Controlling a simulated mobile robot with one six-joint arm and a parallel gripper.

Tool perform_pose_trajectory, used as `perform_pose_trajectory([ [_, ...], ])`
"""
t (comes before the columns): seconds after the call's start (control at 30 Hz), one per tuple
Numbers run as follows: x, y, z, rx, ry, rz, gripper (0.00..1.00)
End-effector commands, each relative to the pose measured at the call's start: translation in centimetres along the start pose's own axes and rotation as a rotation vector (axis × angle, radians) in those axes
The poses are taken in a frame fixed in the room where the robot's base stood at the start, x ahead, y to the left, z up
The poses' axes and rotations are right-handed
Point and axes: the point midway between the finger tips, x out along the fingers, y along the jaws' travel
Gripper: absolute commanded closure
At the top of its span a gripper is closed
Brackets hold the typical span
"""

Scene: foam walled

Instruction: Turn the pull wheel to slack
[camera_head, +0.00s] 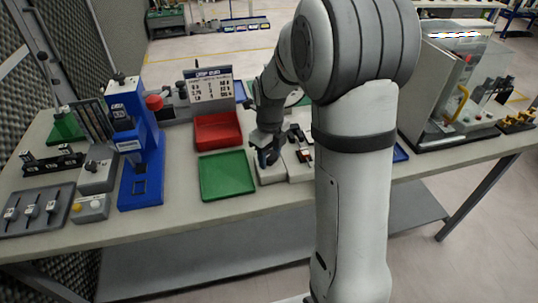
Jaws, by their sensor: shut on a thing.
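My gripper (268,158) is low over a light grey block (272,176) at the front middle of the bench, just right of the green tray. Its dark fingers are shut on a small part at the top of this block, which I take to be the pull wheel. The fingers hide most of that part, so its shape and turn angle cannot be made out. A second pale block with dark and red parts (305,155) stands close on the right, partly behind my arm.
A green tray (227,176) and a red bin (218,132) are left of my gripper. A blue stand (143,150), a grey switch panel (36,210) and small boxes fill the bench's left. A clear-fronted machine (450,90) stands right. My arm hides the middle right.

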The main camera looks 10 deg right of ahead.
Motion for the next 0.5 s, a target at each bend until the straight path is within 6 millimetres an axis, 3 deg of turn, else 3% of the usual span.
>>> perform_pose_trajectory([
  [0.5,0.01,-0.05,0.01,-0.47,-0.001,-0.001,0.8],
])
